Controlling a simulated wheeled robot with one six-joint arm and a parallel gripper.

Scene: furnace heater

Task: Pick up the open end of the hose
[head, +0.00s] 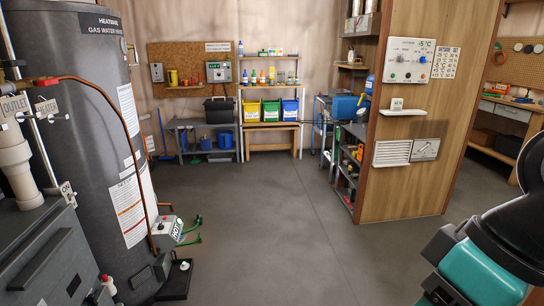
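Short green hose-like pieces (190,239) show low at the right side of the grey water heater (75,100), close to the floor. They sit beside a small white box with a red dial and a "HOT" label (178,229). They are too small to tell which one is an open end. A thin copper pipe (122,120) runs down the front of the heater. My arm shows at the lower right as teal and black links, apart from the hose. My gripper is not in view.
A black tray (176,281) lies on the floor at the heater's foot. A grey cabinet (45,255) fills the lower left. A wooden panel with controls (410,130) stands right of centre. Shelves with bins (270,126) line the back wall. The middle floor (270,215) is clear.

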